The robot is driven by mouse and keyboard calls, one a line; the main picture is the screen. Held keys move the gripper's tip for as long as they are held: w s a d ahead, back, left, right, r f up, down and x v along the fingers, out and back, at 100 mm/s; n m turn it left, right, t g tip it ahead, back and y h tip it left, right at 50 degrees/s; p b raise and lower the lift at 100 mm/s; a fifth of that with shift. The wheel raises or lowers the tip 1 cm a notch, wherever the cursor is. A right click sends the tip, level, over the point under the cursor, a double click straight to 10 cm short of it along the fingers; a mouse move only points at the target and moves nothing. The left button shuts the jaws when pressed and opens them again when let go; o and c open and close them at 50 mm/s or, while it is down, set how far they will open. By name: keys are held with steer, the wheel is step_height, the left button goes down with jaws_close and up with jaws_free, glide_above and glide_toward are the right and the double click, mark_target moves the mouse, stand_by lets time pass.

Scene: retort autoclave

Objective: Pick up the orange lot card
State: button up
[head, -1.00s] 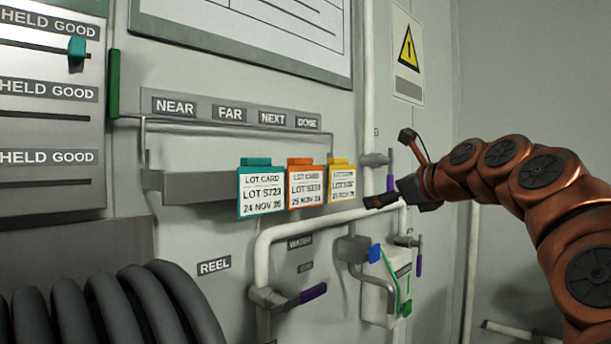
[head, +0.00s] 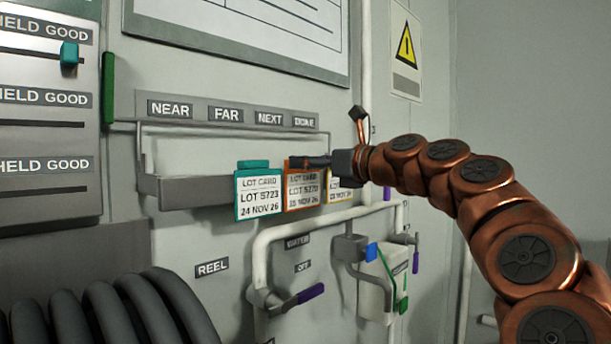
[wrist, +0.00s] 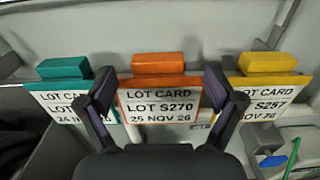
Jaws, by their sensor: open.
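The orange lot card (head: 303,190) hangs on the rack between the teal and yellow cards, its top partly hidden by my gripper in the head view. In the wrist view the orange card (wrist: 158,95) reads LOT S270, 25 NOV 26, with a thick orange tab on top. My gripper (wrist: 168,88) is open, with one dark finger on each side of the orange card, overlapping its left and right edges in the picture. It also shows in the head view (head: 300,162), level with the card's top. I cannot tell whether the fingers touch the card.
The teal card (head: 259,192) hangs close on the left and the yellow card (head: 340,188) close on the right. The grey rack (head: 190,189) extends left, empty there.

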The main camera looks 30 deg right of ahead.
steer(key=p+x, duration=0.1)
steer(key=x, duration=0.2)
steer(key=shift+w+a+r, duration=0.15)
steer(key=shift+w, duration=0.1)
steer(key=c, duration=1.2)
